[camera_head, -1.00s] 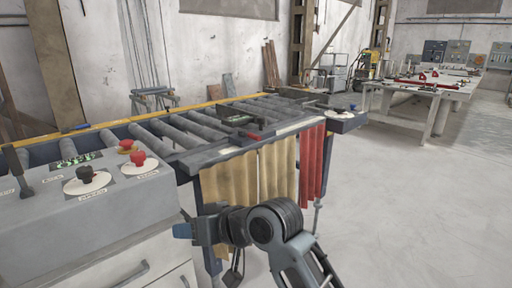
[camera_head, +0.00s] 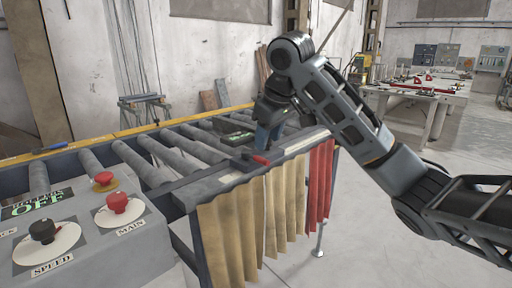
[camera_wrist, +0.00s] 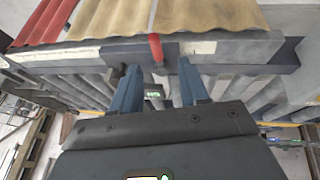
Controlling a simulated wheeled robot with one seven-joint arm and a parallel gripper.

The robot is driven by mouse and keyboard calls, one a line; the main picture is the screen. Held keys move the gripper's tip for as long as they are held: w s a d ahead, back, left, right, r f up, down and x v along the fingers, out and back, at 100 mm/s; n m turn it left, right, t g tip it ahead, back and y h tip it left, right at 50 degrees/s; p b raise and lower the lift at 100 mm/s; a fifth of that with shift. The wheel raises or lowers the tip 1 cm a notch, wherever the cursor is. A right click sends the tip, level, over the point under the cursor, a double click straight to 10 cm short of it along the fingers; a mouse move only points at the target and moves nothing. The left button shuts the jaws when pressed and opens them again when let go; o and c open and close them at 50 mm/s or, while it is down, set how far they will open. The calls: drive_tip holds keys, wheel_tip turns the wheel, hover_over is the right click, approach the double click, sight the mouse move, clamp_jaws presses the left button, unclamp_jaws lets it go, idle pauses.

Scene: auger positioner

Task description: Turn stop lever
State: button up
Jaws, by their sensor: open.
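The stop lever has a red handle (camera_head: 261,159) and sits at the front edge of the roller table, above the curtains. In the wrist view the red handle (camera_wrist: 155,47) stands just beyond the gap between my fingers, roughly centred. My gripper (camera_head: 268,138) points down over the roller table, close to the lever, its blue fingers partly hidden by the arm in the head view. In the wrist view my gripper (camera_wrist: 157,72) is open with nothing between its fingertips. I cannot tell the exact height gap to the lever. A small green display (camera_wrist: 155,92) shows beyond the fingers.
A control panel (camera_head: 152,226) with a red main knob (camera_head: 117,202), a black speed knob (camera_head: 42,231) and a red button (camera_head: 103,179) stands at left. Tan curtains (camera_head: 245,225) and a red curtain (camera_head: 320,182) hang below the table edge.

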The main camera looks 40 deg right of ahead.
sight(263, 159)
drive_tip(key=x, duration=0.5)
drive_tip(key=b+x, duration=0.1)
drive_tip(key=x, duration=0.1)
drive_tip(key=shift+w+d+f, duration=0.2)
drive_tip(key=shift+w+d, duration=0.1)
drive_tip(key=shift+d, duration=0.1)
clamp_jaws()
idle(0.4)
